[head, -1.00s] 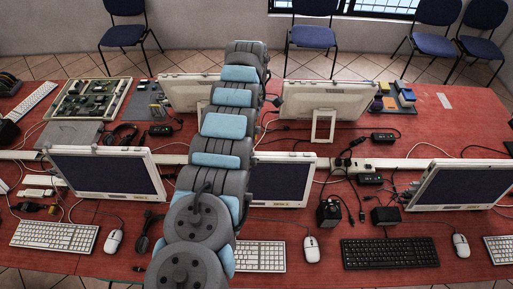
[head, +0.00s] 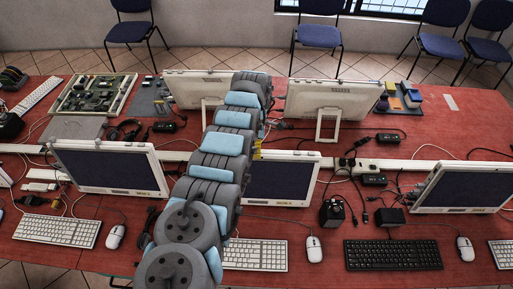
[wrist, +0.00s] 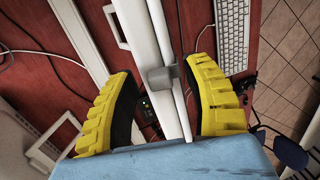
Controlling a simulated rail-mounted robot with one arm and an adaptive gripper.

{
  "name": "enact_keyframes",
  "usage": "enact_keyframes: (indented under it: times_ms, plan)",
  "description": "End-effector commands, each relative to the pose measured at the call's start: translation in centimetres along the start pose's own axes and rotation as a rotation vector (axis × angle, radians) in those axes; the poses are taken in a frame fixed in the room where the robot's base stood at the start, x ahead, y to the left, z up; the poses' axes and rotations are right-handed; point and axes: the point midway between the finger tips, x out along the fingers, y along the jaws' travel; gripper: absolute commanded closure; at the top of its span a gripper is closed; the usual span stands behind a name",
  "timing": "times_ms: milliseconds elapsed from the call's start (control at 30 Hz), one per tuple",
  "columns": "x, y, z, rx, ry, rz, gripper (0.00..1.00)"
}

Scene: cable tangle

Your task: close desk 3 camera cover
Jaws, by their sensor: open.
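In the wrist view my gripper (wrist: 162,72) is open, with one yellow ribbed finger on each side of a white monitor's top edge (wrist: 150,25). A small grey rounded piece (wrist: 160,78) sits on that edge between the fingers, apart from both as far as I can see. It looks like the camera or its cover; I cannot tell whether it is open or closed. In the head view the middle front monitor (head: 285,180) is partly behind my arm. A bit of yellow gripper (head: 257,147) shows at its top edge. No desk number is legible.
Other monitors stand at left (head: 110,168) and right (head: 465,186), with two more behind. A white keyboard (head: 255,254), a mouse (head: 313,249) and a black box (head: 332,211) lie near the middle monitor. Loose cables run across the red desk.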

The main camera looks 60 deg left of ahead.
Motion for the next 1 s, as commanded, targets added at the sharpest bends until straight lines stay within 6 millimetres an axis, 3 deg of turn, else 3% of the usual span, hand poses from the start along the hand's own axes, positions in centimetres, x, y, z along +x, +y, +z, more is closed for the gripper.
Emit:
enact_keyframes:
  times_ms: [67,233,567,1000]
  plan:
    - [0.0,0.0,0.0,0.0,0.0,0.0,0.53]
    - [0.0,0.0,0.0,0.0,0.0,0.0,1.0]
    - [0.0,0.0,0.1,0.0,0.0,0.0,1.0]
    - [0.1,0.0,2.4,0.001,0.0,0.001,1.0]
